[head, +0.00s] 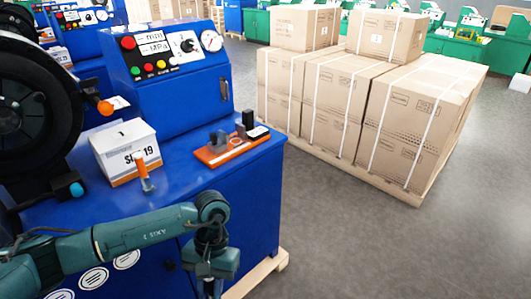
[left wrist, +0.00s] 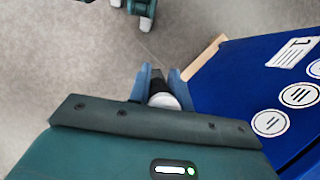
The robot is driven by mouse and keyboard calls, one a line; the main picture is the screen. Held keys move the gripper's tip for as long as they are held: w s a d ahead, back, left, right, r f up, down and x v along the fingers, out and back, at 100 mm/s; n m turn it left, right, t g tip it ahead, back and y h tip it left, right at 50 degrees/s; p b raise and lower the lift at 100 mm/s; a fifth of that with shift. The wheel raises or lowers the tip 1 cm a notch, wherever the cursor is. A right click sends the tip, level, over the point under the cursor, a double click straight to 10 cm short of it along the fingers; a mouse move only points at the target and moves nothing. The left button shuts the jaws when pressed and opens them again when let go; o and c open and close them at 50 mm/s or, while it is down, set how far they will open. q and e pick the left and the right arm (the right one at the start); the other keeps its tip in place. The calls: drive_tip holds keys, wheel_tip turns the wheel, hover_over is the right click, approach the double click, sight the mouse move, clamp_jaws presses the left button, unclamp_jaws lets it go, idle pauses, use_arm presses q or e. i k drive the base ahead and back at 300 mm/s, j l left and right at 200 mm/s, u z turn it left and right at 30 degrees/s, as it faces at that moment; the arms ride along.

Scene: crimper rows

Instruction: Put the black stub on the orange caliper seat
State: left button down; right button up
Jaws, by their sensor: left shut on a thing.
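My left gripper (left wrist: 160,74) is shut on the black stub (left wrist: 157,80), a dark piece with a pale round end between the blue fingers. In the head view the left wrist hangs low in front of the blue machine, and the fingertips and stub are out of the picture. The orange caliper seat (head: 213,158) is a flat orange board on the blue machine top, above and beyond my wrist. A grey block and a ring-like part sit on it.
A dark upright block (head: 248,119) and a black-and-white piece (head: 257,132) stand by the seat. A white price box (head: 125,150) and an orange-handled lever (head: 143,176) are to its left. A control panel (head: 175,55) rises behind. Strapped cartons (head: 410,125) stand right; the floor between is clear.

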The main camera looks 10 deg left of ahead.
sight(237, 141)
drive_tip(key=i+l+z, duration=0.15)
drive_tip(key=i+z, duration=0.95)
drive_tip(key=i, duration=1.25)
drive_tip(key=i+u, duration=0.7)
drive_tip(key=i+l+u, duration=0.15)
drive_tip(key=u, duration=0.15)
drive_tip(key=i+u, duration=0.2)
drive_tip(key=u, duration=0.25)
drive_tip(key=i+l+u, duration=0.1)
drive_tip(key=u, duration=0.35)
drive_tip(key=i+l+u, duration=0.15)
drive_tip(key=u, duration=0.35)
drive_tip(key=i+l+u, duration=0.1)
drive_tip(key=u, duration=0.3)
drive_tip(key=i+l+u, duration=0.2)
drive_tip(key=u, duration=0.2)
drive_tip(key=i+l+u, duration=0.2)
drive_tip(key=u, duration=0.25)
drive_tip(key=i+l+u, duration=0.2)
drive_tip(key=u, duration=0.2)
drive_tip(key=i+l+u, duration=0.1)
drive_tip(key=l+u, duration=0.35)
drive_tip(key=i+l+u, duration=0.1)
drive_tip(key=l+u, duration=0.2)
drive_tip(key=l, duration=0.3)
drive_tip(key=i+l+u, duration=0.1)
drive_tip(key=l+u, duration=0.15)
drive_tip(key=l, duration=0.4)
